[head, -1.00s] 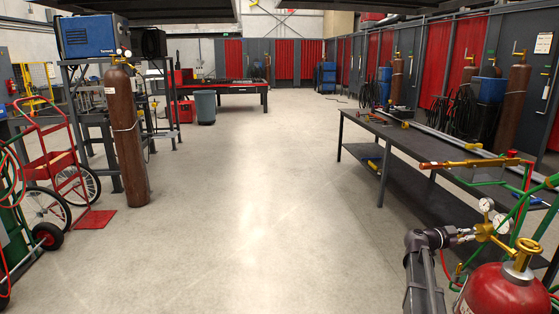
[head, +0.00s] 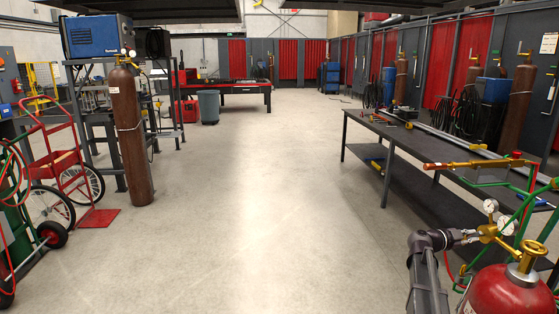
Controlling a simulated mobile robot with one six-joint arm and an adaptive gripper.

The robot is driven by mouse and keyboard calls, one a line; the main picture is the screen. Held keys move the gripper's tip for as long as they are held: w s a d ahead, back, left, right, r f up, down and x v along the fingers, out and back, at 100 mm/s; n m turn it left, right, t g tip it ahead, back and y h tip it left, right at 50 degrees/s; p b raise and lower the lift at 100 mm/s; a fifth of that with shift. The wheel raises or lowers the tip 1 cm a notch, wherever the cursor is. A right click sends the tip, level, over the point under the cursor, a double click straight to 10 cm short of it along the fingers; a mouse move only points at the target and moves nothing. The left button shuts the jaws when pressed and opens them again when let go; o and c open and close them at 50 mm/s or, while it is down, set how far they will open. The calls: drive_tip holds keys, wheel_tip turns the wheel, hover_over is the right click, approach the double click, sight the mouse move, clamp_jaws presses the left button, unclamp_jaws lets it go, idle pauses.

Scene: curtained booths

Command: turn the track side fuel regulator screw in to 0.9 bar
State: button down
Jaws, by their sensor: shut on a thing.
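A red fuel cylinder (head: 500,294) stands at the bottom right of the head view, with a brass valve on top. A brass regulator (head: 488,233) with two small white-faced gauges (head: 497,213) sits at its left side. My gripper (head: 466,237) reaches in from the left at the regulator's height. It is shut on the regulator's adjusting screw, which the fingers mostly hide. The gauge needles are too small to read. I cannot tell from this view which side is the track side.
A dark workbench (head: 419,149) with a long rail, torch and tools stands just behind the cylinder. A green frame (head: 528,210) and hoses surround the cylinder. A brown cylinder (head: 130,135) and a red hand truck (head: 62,170) stand at left. The middle floor is clear.

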drive_tip(key=shift+m, duration=1.8)
drive_tip(key=c, duration=0.6)
unclamp_jaws()
drive_tip(key=shift+a, duration=0.1)
drive_tip(key=a, duration=1.1)
drive_tip(key=shift+s+a, duration=0.35)
drive_tip(key=shift+s, duration=0.1)
